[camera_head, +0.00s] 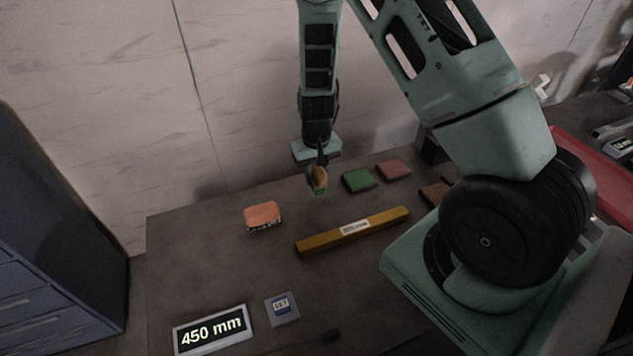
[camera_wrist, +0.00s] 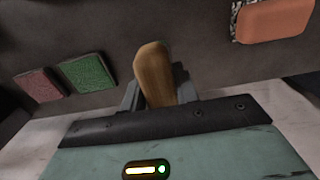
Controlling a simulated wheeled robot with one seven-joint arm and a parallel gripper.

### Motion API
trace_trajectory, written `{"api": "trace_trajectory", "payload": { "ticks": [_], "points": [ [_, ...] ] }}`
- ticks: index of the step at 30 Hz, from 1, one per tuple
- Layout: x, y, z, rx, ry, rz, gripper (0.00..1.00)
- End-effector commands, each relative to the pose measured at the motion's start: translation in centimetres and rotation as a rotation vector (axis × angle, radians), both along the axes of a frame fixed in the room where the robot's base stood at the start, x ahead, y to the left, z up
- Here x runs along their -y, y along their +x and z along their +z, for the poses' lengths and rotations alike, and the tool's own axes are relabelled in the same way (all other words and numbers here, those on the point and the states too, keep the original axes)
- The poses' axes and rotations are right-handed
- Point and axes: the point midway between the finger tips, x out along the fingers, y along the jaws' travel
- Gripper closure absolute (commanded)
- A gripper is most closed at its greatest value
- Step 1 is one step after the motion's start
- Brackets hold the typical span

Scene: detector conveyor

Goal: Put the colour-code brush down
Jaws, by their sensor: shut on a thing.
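My gripper (camera_head: 317,168) hangs over the back part of the dark table, pointing down. It is shut on the colour-code brush (camera_head: 320,178), which shows as a small brown, wood-like piece with a green lower end. In the wrist view the brush (camera_wrist: 153,72) is a rounded wooden handle standing up between the fingers. Its lower end is hidden there. The brush appears to be above the table surface, apart from other things; its exact height is hard to tell.
An orange block with a speckled side (camera_head: 263,214) lies left of my gripper. A green pad (camera_head: 358,180) and a red pad (camera_head: 393,169) lie right. A yellow bar (camera_head: 353,231), a "SET" plate (camera_head: 282,308) and a "450 mm" sign (camera_head: 212,329) are nearer.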

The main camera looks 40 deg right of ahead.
Motion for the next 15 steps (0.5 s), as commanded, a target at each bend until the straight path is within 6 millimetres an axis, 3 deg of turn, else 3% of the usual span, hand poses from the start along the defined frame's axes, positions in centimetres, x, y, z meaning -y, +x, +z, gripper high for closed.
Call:
{"api": "trace_trajectory", "payload": {
  "ticks": [7, 15],
  "points": [
    [0.0, -0.1, -3.2, -0.002, 0.001, -0.001, 0.98],
    [0.0, 0.0, -3.5, 0.0, 0.0, -0.001, 0.98]
  ]
}}
